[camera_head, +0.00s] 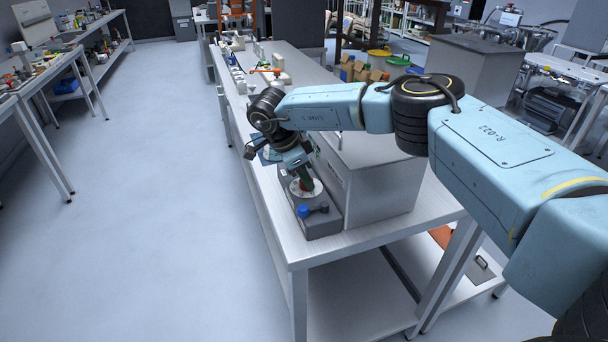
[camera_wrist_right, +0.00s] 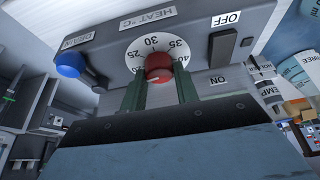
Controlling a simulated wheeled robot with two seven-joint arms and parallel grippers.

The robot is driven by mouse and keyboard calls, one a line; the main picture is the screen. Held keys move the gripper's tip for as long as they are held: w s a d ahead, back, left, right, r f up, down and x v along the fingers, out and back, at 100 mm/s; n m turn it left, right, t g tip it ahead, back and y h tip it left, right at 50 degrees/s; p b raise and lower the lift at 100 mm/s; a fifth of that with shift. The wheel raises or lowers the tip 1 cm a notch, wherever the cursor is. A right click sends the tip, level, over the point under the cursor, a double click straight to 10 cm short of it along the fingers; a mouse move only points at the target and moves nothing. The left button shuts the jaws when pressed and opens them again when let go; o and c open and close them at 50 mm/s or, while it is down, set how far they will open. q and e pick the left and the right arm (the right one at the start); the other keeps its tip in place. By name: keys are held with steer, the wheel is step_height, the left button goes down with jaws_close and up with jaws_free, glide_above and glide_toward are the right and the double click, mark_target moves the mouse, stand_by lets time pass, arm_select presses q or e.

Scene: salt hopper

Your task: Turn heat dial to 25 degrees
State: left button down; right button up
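The heat dial shows in the right wrist view as a red knob (camera_wrist_right: 158,67) on a white numbered plate (camera_wrist_right: 146,50), under a "HEAT °C" label. The numbers 25, 30, 35 and 40 are readable; no pointer mark on the knob is clear. My right gripper (camera_wrist_right: 161,78) has its two green fingers at the knob's left and right sides, with a gap about as wide as the knob. I cannot tell whether they touch it. In the head view my right gripper (camera_head: 304,188) reaches down to the dial plate (camera_head: 313,190). My left gripper is not in view.
A blue knob (camera_wrist_right: 69,64) sits left of the dial, and a dark OFF/ON switch (camera_wrist_right: 221,48) sits right of it. The grey control box (camera_head: 322,226) stands on a long table (camera_head: 275,240), beside a large grey box (camera_head: 385,200). The floor to the left is clear.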

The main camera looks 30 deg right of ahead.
steer(key=shift+c, duration=1.2)
